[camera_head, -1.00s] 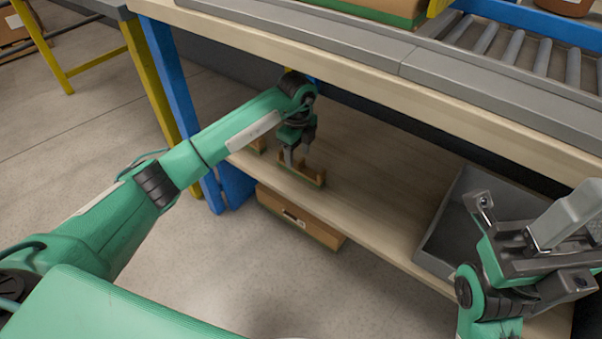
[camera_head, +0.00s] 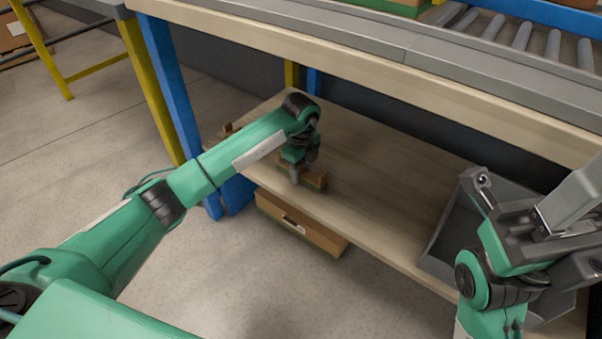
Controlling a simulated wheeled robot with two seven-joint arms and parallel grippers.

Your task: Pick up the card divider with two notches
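A second wooden piece (camera_head: 228,129) shows at the shelf's left end, mostly hidden behind my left arm.
The lower wooden shelf (camera_head: 385,175) is bare in the middle. A grey bin (camera_head: 443,232) stands at its right. A wooden box or drawer (camera_head: 318,235) is below the shelf's front. The upper tabletop edge (camera_head: 360,65) overhangs, with a blue leg (camera_head: 175,95) at the left.

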